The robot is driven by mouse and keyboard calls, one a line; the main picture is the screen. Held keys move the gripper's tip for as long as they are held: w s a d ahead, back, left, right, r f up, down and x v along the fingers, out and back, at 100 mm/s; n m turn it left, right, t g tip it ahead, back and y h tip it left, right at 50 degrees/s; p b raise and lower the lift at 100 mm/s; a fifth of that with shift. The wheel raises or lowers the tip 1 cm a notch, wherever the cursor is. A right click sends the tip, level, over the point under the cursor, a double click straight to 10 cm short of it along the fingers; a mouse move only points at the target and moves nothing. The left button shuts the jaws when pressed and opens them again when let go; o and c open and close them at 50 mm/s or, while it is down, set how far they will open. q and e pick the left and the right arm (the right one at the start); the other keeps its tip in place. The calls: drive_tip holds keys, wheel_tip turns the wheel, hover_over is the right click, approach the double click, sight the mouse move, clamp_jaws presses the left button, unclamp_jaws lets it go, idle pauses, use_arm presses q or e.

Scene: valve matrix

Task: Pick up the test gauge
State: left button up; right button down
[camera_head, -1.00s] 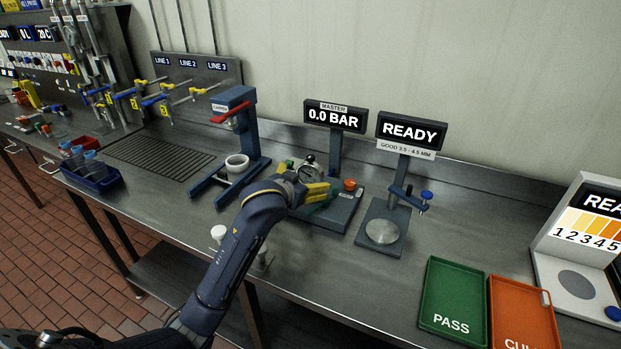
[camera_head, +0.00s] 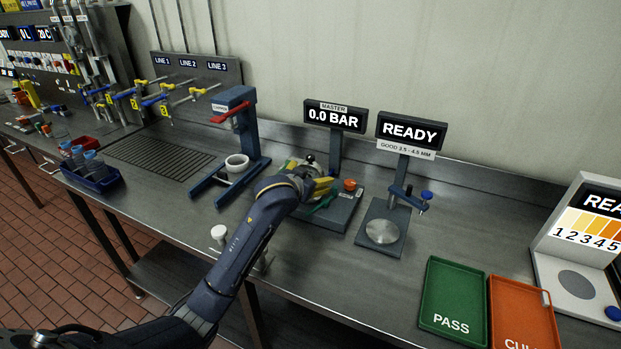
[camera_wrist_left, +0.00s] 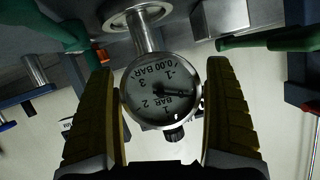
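The test gauge (camera_wrist_left: 161,90) is a round metal dial with a pale face, centred in the left wrist view, its stem running to a round metal fitting (camera_wrist_left: 138,16). In the head view only its dark top (camera_head: 309,159) shows; the gripper hides the rest. My left gripper (camera_head: 308,177) is at the master stand (camera_head: 334,211), its yellow fingers on both sides of the dial. In the left wrist view the fingers (camera_wrist_left: 163,95) stand apart, very close to the dial's edges; firm contact cannot be made out. My right gripper is out of view.
The master display (camera_head: 334,116) reads 0.0 BAR behind the gauge. The thickness stand (camera_head: 382,232) is close on the right, the blue press (camera_head: 238,150) on the left. A green PASS tray (camera_head: 453,300) and orange tray (camera_head: 522,313) lie at front right.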

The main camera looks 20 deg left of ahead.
use_arm(q)
drive_tip(key=c, duration=1.1)
drive_tip(key=shift+r, duration=0.1)
